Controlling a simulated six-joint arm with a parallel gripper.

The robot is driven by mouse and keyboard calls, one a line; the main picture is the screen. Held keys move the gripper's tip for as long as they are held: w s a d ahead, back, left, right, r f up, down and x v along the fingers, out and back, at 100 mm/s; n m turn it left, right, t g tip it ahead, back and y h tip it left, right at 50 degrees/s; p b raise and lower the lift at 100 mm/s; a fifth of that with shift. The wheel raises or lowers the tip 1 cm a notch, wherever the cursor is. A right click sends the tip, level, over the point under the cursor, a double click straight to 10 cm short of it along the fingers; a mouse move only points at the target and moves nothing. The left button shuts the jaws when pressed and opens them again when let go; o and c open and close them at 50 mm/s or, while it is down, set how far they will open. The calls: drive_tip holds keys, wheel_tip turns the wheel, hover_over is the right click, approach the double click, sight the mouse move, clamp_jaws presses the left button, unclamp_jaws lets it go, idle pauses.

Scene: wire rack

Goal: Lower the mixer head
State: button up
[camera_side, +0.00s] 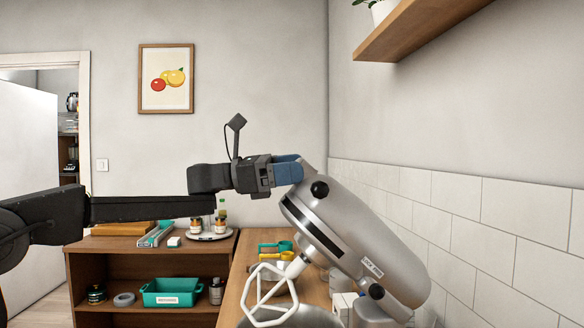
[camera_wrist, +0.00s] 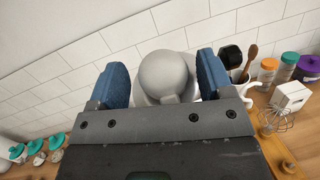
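The silver mixer head (camera_side: 345,230) is tilted up, with its front end high and its hinge low at the right in the side view. A white beater (camera_side: 268,298) hangs under it over the metal bowl (camera_side: 305,316), which is cut off by the lower edge. My gripper (camera_side: 297,170) is at the top of the raised front end. In the wrist view, its two blue fingers (camera_wrist: 166,78) are spread wide, with the rounded grey end of the mixer head (camera_wrist: 168,75) between or just beyond them. I cannot tell whether they touch it.
A wooden counter (camera_side: 240,290) lies under the mixer. Green and yellow measuring cups (camera_side: 276,253) are behind the beater. A tiled wall (camera_side: 470,220) stands close on the right, with a wooden shelf (camera_side: 415,28) above. Jars and a whisk (camera_wrist: 278,118) stand at the right in the wrist view.

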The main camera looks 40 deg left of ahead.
drive_tip(key=shift+f, duration=0.15)
drive_tip(key=v, duration=1.3)
drive_tip(key=shift+s+a, duration=0.25)
drive_tip(key=shift+a, duration=0.05)
drive_tip(key=shift+g+y, duration=0.4)
drive_tip(key=shift+y, duration=0.3)
drive_tip(key=x, duration=0.4)
drive_tip(key=r+x, duration=0.1)
drive_tip(key=x, duration=0.3)
drive_tip(key=r+x, duration=0.1)
drive_tip(key=x, duration=0.3)
drive_tip(key=shift+w+d, duration=0.1)
drive_tip(key=shift+d, duration=0.3)
